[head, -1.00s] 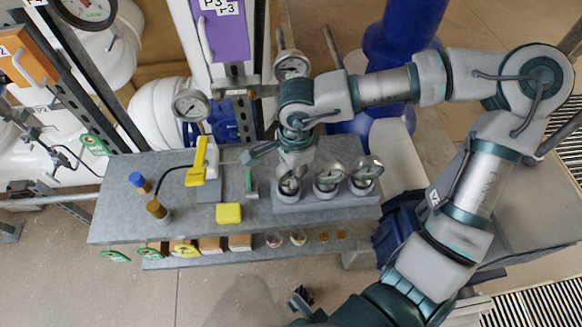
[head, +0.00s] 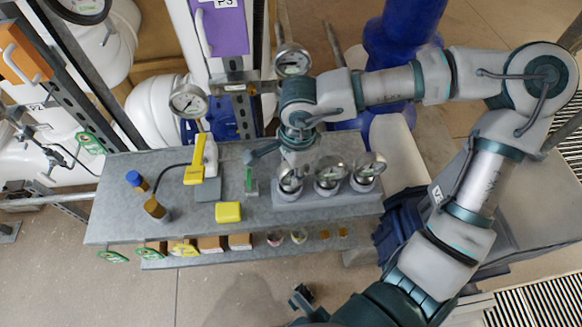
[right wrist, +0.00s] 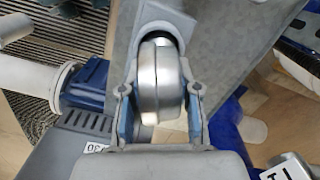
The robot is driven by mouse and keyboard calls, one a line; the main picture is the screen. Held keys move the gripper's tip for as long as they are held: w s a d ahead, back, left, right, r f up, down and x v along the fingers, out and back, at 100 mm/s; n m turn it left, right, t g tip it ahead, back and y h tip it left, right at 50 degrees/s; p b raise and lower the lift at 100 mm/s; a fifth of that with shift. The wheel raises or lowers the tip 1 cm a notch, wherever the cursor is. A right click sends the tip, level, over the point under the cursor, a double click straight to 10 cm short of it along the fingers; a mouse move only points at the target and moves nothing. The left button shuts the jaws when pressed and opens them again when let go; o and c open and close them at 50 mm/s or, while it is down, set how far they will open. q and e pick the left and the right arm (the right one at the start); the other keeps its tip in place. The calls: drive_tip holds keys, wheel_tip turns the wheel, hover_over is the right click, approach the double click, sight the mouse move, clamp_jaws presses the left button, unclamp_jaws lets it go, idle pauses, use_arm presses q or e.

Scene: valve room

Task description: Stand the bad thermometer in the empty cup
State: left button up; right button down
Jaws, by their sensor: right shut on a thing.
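Three round dial thermometers with silver cases stand in a row on a grey block (head: 312,200) on the bench. My right gripper (head: 291,167) is at the left one (head: 289,182) and hides part of it. In the right wrist view, my right gripper (right wrist: 159,90) is shut on the silver case of this thermometer (right wrist: 160,70), one finger on each side. Its lower end meets a dark opening in a grey holder (right wrist: 165,14). The middle thermometer (head: 330,174) and the right one (head: 368,168) stand untouched. I cannot make out an empty cup. My left gripper is not in view.
Left of the block are a small green item (head: 251,180), a yellow block (head: 228,212), a yellow-handled device (head: 197,170) and a blue-capped bottle (head: 154,207). Pipe gauges (head: 292,60) stand behind the bench (head: 110,225). A lower shelf holds tags and small cups.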

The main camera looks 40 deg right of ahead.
idle(0.3)
drive_tip(key=c, duration=0.7)
unclamp_jaws()
drive_tip(key=shift+c, duration=0.2)
drive_tip(key=r, duration=1.2)
drive_tip(key=shift+s+d, duration=0.1)
drive_tip(key=shift+d, duration=0.3)
drive_tip(key=shift+f, duration=0.1)
